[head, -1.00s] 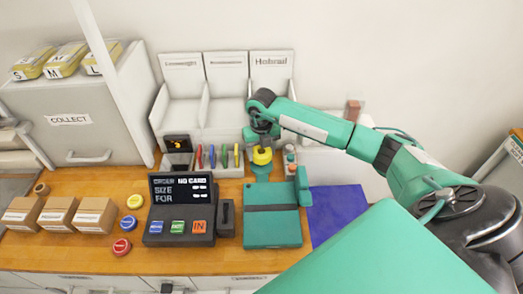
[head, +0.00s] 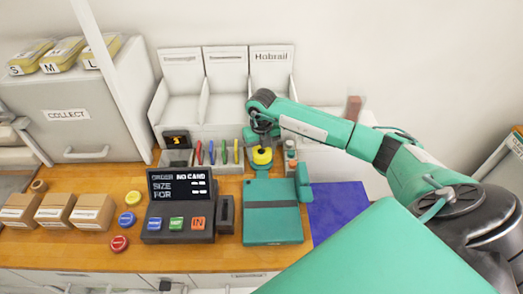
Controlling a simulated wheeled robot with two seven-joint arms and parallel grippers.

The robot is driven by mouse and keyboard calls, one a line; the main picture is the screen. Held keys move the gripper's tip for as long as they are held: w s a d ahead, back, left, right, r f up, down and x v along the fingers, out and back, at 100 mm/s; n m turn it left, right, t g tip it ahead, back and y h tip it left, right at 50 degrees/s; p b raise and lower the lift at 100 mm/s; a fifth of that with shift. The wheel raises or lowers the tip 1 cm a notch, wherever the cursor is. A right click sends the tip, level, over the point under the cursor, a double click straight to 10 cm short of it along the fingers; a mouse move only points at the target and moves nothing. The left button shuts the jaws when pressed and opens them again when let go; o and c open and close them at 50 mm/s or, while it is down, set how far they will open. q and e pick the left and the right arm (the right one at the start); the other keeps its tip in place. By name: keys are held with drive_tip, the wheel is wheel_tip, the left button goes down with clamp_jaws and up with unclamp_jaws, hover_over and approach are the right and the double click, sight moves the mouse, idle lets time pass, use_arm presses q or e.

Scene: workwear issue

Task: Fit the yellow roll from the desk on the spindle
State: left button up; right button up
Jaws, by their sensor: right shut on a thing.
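The yellow roll (head: 262,156) is at the back of the wooden desk, right of the row of coloured pens. My right gripper (head: 262,142) points down from above and is shut on it. The roll looks level, just above or touching a small dark base (head: 260,168) behind the teal clipboard-like case. The spindle is not clearly visible; the roll and gripper hide what is under them. I cannot tell whether the roll is around it. My left gripper is not in view.
The teal case (head: 272,225) and a blue mat (head: 338,207) lie in front. A black order terminal (head: 180,205) stands left. White bins (head: 226,85) stand behind, and small bottles (head: 291,155) stand close on the right. Cardboard boxes (head: 52,210) sit at the far left.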

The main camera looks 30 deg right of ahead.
drive_tip(key=shift+f+b, duration=0.45)
drive_tip(key=shift+f, duration=0.25)
idle(0.5)
drive_tip(key=o, duration=1.1)
drive_tip(key=shift+r+p, duration=2.4)
drive_tip(key=shift+r, duration=2.15)
drive_tip(key=shift+f, duration=0.1)
